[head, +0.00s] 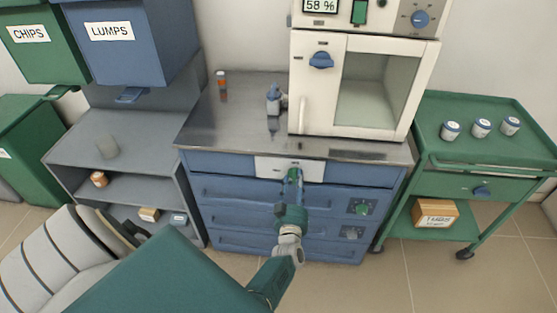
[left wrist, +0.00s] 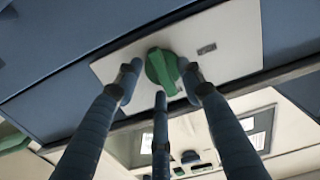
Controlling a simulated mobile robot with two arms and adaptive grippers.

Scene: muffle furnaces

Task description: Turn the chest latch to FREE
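A green knob (left wrist: 163,70) sits on a white plate (left wrist: 232,40) with a small label too small to read. In the head view the plate (head: 313,171) is on the top front of the blue drawer chest (head: 224,190). My left gripper (head: 293,175) is at this plate and largely hides the knob there. In the left wrist view its three fingers (left wrist: 160,82) are spread around the knob. A gap shows between the knob and the left fingertip; contact at the others is unclear. My right gripper is not in view.
A white furnace (head: 412,80) and a small bottle (head: 273,98) stand on the chest top. Lower right on the chest are a green knob (head: 362,208) and a grey knob (head: 351,232). A green cart (head: 440,163) stands right, grey shelves (head: 75,145) left.

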